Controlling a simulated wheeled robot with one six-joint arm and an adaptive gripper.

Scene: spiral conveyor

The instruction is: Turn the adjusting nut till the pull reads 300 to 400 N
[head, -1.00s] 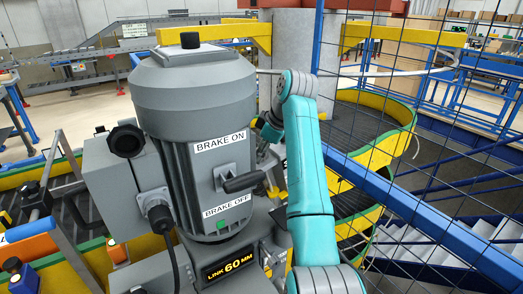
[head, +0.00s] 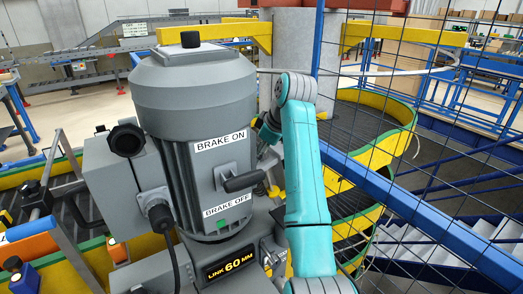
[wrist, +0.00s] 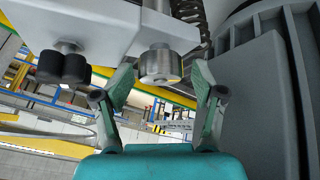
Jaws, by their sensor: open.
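In the wrist view a short bright metal cylinder (wrist: 160,66), which looks like the adjusting nut, sits under a grey block. My gripper (wrist: 162,82) is open, with one finger to the left of the cylinder and one to the right. Gaps show on both sides, and the fingers do not appear to grip it. In the head view my gripper is mostly hidden behind the grey motor (head: 195,95) and my teal arm. No pull reading is legible in either view.
A coil spring (wrist: 188,12) and a black double knob (wrist: 62,66) are close to the cylinder. A ribbed grey housing (wrist: 265,60) fills the right side. In the head view a brake lever (head: 243,181) sticks out of the motor, and a blue mesh fence (head: 420,215) stands right of my arm.

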